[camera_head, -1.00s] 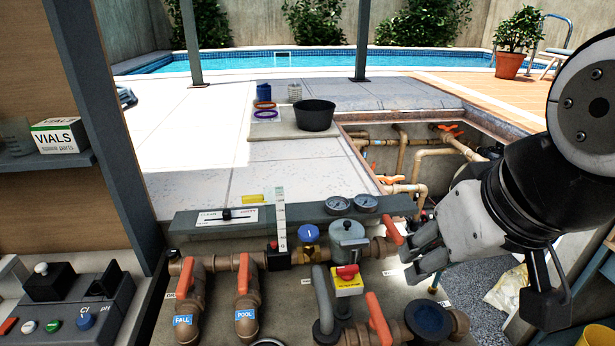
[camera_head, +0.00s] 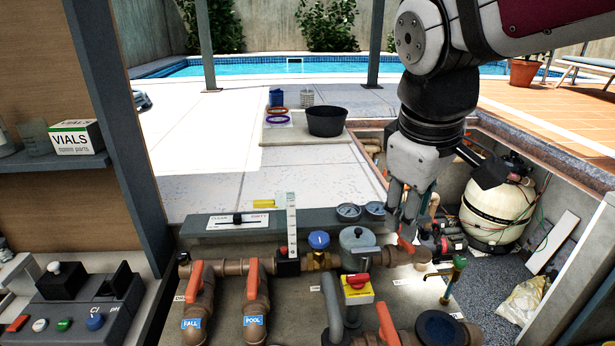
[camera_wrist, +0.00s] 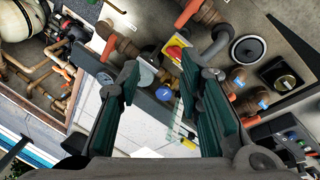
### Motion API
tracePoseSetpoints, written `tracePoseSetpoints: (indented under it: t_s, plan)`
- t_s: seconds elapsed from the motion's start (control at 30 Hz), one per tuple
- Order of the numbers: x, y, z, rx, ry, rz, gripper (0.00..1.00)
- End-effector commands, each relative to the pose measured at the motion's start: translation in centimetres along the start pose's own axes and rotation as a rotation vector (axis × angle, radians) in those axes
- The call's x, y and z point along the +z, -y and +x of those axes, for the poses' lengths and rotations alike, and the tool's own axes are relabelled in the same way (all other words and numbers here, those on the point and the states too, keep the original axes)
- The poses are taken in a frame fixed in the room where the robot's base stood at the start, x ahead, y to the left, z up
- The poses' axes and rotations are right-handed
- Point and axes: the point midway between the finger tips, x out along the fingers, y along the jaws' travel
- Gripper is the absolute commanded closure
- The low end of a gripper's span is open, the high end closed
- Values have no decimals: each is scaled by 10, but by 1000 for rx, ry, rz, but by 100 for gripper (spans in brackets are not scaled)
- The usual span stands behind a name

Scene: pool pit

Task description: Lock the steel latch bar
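I cannot pick out the steel latch bar for certain in either view. A grey lidded pot (camera_head: 357,245) stands on the pipe run, with a grey panel (camera_head: 330,222) carrying gauges behind it. My gripper (camera_head: 401,215) points down to the right of the pot, above and behind an orange valve handle (camera_head: 408,246). In the wrist view my gripper (camera_wrist: 160,78) is open, its green-padded fingers wide apart with nothing held. The pot (camera_wrist: 143,76) and the panel (camera_wrist: 120,78) show beyond the fingers.
A red-knobbed yellow switch box (camera_head: 357,289) and orange valve handles (camera_head: 387,322) stand in front. A brass tap (camera_head: 456,267) and a cream filter tank (camera_head: 497,198) are at the right. A black bowl (camera_head: 326,119) sits on the paving behind. A dark post (camera_head: 120,140) rises at left.

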Motion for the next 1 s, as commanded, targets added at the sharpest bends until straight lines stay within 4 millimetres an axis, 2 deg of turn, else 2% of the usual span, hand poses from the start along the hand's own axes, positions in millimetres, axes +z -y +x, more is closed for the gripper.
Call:
tracePoseSetpoints:
  t_s: [0.03, 0.17, 0.3, 0.5, 0.6, 0.73, 0.87, 1.0]
  plan:
    - [-16, -5, 9, -5, 38, -85, 67]
    - [-51, -16, 28, -14, 119, -308, 67]
    - [-89, -24, 56, -37, 200, -542, 67]
    - [-134, -27, 100, -86, 291, -831, 67]
    - [-147, -27, 115, -105, 319, -924, 67]
    - [-156, -27, 126, -119, 338, -987, 67]
    - [-156, -27, 133, -123, 342, -1002, 67]
    - [-148, -28, 149, -124, 344, -1001, 67]
